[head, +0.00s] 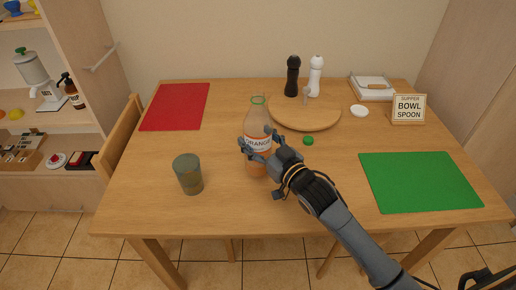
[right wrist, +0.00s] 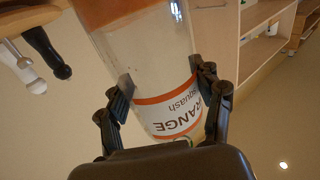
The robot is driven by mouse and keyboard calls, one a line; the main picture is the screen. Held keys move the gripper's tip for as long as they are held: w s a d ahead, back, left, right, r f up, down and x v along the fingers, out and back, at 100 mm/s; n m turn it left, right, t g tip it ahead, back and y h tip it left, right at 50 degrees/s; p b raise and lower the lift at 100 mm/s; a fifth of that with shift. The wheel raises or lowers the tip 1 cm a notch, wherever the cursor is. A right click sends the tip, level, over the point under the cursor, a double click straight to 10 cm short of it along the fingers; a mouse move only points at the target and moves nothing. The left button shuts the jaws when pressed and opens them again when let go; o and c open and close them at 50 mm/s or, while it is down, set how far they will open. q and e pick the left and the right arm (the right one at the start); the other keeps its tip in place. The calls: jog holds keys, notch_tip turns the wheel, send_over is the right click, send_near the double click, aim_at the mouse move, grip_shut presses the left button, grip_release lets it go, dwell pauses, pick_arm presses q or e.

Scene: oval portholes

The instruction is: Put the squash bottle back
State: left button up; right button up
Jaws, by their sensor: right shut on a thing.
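The squash bottle (head: 257,117) is clear, with orange liquid low inside and a white label reading "ORANGE". It looks upright near the table's middle; I cannot tell whether its base touches the table. Its open-looking neck has a greenish rim. My right gripper (head: 257,144) is shut around its middle, at the label. In the right wrist view the bottle (right wrist: 145,60) appears upside down between the fingers (right wrist: 163,90). A small green cap (head: 308,140) lies on the table right of the bottle.
A tinted glass (head: 188,174) stands left of the bottle. A round wooden board (head: 305,113), black mill (head: 292,76) and white mill (head: 315,76) are behind. Shelves (head: 40,125) stand left.

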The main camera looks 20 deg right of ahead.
aim_at(259, 150)
jog(key=shift+w+d+f, duration=0.1)
jog(key=shift+w+f, duration=0.2)
jog(key=shift+f, duration=1.5)
jog(key=shift+f, duration=0.1)
jog(key=o, duration=1.4)
jog(key=shift+f, duration=0.1)
jog(key=shift+r, duration=0.2)
jog(key=shift+s+d+f, duration=0.1)
jog(key=shift+s, duration=0.3)
jog(key=v, duration=1.1)
jog(key=shift+s+d+b, duration=0.1)
jog(key=shift+s+b, duration=0.05)
jog(key=shift+b, duration=0.15)
